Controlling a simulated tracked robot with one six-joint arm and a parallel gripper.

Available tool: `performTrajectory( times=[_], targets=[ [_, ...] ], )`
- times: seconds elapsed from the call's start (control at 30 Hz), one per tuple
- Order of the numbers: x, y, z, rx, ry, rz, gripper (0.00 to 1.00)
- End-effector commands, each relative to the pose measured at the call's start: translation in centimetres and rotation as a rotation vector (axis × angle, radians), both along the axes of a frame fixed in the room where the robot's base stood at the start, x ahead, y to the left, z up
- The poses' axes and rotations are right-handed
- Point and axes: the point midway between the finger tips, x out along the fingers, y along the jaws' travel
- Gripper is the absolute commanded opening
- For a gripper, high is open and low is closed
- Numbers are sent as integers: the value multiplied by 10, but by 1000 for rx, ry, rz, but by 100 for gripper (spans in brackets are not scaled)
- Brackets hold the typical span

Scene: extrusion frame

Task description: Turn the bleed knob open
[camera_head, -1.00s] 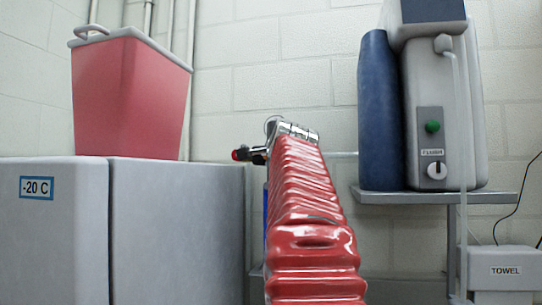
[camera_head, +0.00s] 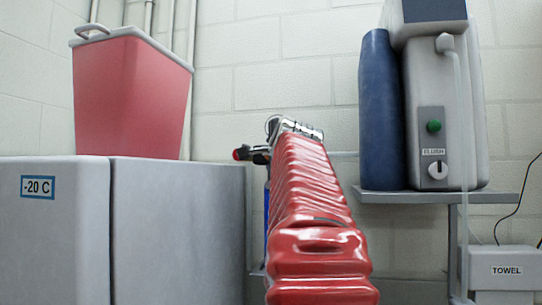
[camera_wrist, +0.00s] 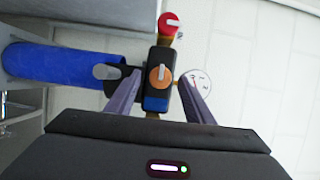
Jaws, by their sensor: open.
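In the wrist view a black valve body carries an orange round knob (camera_wrist: 153,77) with a pale pointer, a red knob (camera_wrist: 168,24) at the top and a grey knob (camera_wrist: 104,71) at the left. A white dial gauge (camera_wrist: 200,82) sits at its right, partly behind a finger. No label shows which is the bleed knob. My gripper (camera_wrist: 160,80) is open, its two fingers apart on either side of the orange knob; contact cannot be told. In the head view the red knob (camera_head: 237,154) shows left of my red-sleeved arm, which hides the gripper.
A blue cylinder (camera_wrist: 75,65) lies along the left of the wrist view. In the head view, grey cabinets (camera_head: 180,225) with a red cooler (camera_head: 130,95) stand left. A shelf (camera_head: 425,197) at right bears a grey dispenser (camera_head: 440,95) and a dark blue container (camera_head: 378,110).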

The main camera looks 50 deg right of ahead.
Motion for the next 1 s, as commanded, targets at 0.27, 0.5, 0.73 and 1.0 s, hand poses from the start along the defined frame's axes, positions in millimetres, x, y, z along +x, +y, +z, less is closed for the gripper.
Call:
performTrajectory(
  times=[0.27, 0.5, 0.73, 1.0],
  targets=[
    [-25, 23, 0, -1, -1, -1, 48],
    [-46, 45, 0, -1, -1, 0, 48],
    [-67, 65, 0, 0, 0, -1, 48],
    [-82, 80, -1, 2, 1, 0, 48]
  ],
)
